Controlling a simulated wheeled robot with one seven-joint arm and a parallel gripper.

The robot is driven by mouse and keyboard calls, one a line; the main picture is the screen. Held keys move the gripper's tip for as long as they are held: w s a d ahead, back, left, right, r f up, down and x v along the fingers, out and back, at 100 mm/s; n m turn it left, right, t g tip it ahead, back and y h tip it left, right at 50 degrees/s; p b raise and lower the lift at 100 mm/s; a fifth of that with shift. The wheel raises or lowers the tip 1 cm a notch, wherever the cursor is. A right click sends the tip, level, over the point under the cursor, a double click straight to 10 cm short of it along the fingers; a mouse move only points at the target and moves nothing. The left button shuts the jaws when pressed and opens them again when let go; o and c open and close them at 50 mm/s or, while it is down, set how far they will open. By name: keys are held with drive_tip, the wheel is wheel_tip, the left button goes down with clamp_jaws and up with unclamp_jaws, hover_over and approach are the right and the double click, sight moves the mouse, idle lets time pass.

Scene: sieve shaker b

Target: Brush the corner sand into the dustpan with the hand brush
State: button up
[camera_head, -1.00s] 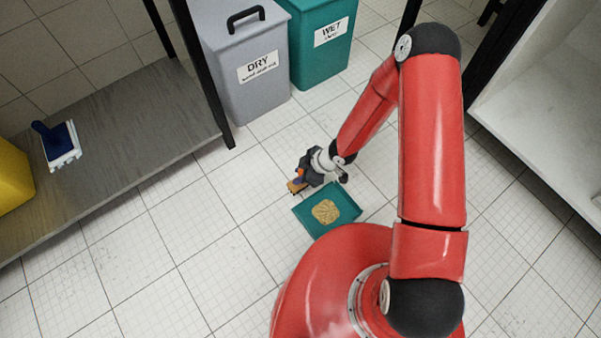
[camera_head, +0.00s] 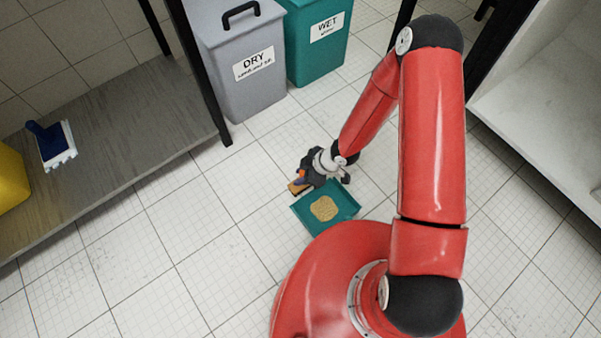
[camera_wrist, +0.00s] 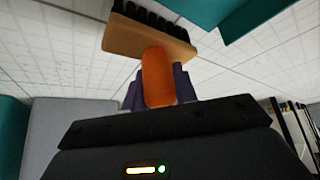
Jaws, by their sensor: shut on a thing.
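My gripper (camera_head: 309,177) is shut on the orange handle of the hand brush (camera_head: 297,187). In the wrist view the brush (camera_wrist: 148,37) has a tan wooden head with dark bristles, and the purple-grey fingers of my gripper (camera_wrist: 160,88) clasp its handle. The teal dustpan (camera_head: 346,212) lies on the floor just below my gripper in the head view, with a patch of tan sand (camera_head: 324,208) in it. Its edge also shows at the top right of the wrist view (camera_wrist: 235,20). The brush is beside the dustpan, at its upper left. I cannot tell whether the bristles touch the floor.
A grey DRY bin (camera_head: 243,90) and a teal WET bin (camera_head: 316,55) stand behind. A low grey shelf (camera_head: 130,120) at left holds a blue and white brush (camera_head: 52,145) and a yellow container (camera_head: 10,178). A white cabinet (camera_head: 540,90) stands right. The floor at lower left is clear.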

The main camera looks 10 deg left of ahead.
drive_tip(key=shift+r, duration=0.1)
drive_tip(key=shift+r+p, duration=1.15)
drive_tip(key=shift+r, duration=0.15)
wheel_tip(320, 180, up, 5)
drive_tip(key=p, duration=0.4)
